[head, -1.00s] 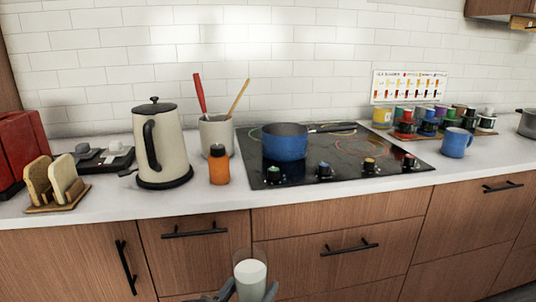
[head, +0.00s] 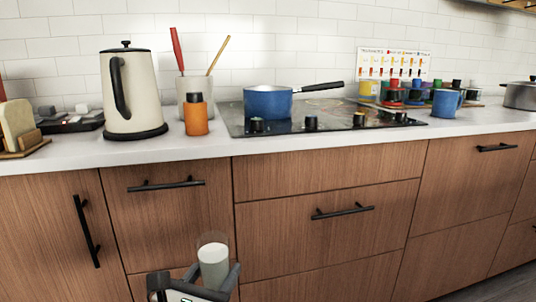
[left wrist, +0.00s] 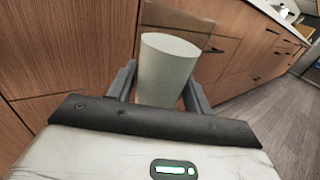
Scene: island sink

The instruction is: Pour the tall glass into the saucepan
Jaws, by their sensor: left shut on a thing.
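The tall glass (head: 214,262) is clear and holds a white liquid. It is upright in front of the cabinet drawers, below the counter top. My left gripper (head: 213,278) is shut on it, with a finger on each side; the left wrist view also shows the glass (left wrist: 166,68) between the fingers (left wrist: 160,85). The blue saucepan (head: 268,103) sits on the hob, its dark handle pointing right. It is above and to the right of the glass. The saucepan's inside is barely visible. My right gripper is not in view.
The counter edge (head: 120,158) lies between the glass and the black hob (head: 350,113). An orange bottle (head: 196,117), a cream kettle (head: 133,90) and a utensil crock (head: 192,88) stand left of the saucepan. A blue mug (head: 446,103) stands to the right. Drawer handles (head: 343,211) stick out.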

